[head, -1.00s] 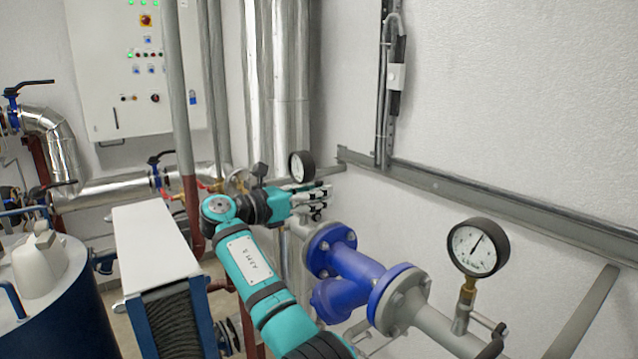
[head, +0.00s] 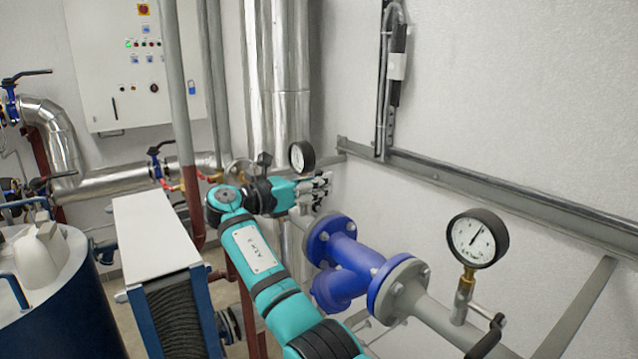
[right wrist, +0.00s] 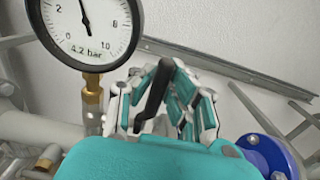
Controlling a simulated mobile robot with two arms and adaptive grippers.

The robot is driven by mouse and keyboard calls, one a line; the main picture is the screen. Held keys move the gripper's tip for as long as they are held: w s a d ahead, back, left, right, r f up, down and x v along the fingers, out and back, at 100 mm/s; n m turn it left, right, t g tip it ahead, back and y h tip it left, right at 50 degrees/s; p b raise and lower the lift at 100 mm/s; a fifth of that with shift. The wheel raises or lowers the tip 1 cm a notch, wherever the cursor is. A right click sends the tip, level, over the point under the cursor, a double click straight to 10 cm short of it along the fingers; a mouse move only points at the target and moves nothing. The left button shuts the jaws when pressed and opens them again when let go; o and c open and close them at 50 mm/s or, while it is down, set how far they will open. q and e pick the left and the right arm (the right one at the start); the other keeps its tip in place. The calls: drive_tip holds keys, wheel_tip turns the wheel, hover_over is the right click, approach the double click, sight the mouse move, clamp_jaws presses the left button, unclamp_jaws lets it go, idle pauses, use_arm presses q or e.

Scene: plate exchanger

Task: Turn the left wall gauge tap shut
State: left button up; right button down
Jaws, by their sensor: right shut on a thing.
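The left wall gauge (head: 302,157) is a round white dial with a black rim on the pipe by the wall corner. It shows large in the right wrist view (right wrist: 92,28), on a brass fitting (right wrist: 92,90). My right gripper (head: 321,188) is just below and right of this gauge in the head view. In the right wrist view its fingers (right wrist: 160,103) are closed around the black tap lever (right wrist: 154,95), which stands steeply tilted. In the head view the fingers and wrist hide the tap. My left gripper is in neither view.
A second gauge (head: 476,238) with its own black-handled tap (head: 488,338) stands at the right. A blue flanged fitting (head: 345,268) lies close below my right gripper. A white-topped unit (head: 155,230) and a blue tank (head: 60,310) stand at the left.

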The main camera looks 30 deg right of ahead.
drive_tip(key=shift+a, duration=0.15)
drive_tip(key=shift+s+a+f+t+h+b, duration=0.15)
drive_tip(key=shift+a+h+b, duration=0.4)
drive_tip(key=shift+h+b, duration=0.6)
drive_tip(key=shift+w+a+f+t+h+b, duration=0.1)
drive_tip(key=shift+a+f+h+b, duration=0.2)
drive_tip(key=shift+a+h+b, duration=0.6)
drive_tip(key=shift+s+a+f+t+h+b, duration=0.1)
drive_tip(key=shift+a+f+h+b, duration=0.15)
drive_tip(key=shift+h+b, duration=1.15)
drive_tip(key=shift+r, duration=0.1)
drive_tip(key=c, duration=1.3)
unclamp_jaws()
drive_tip(key=shift+a, duration=0.1)
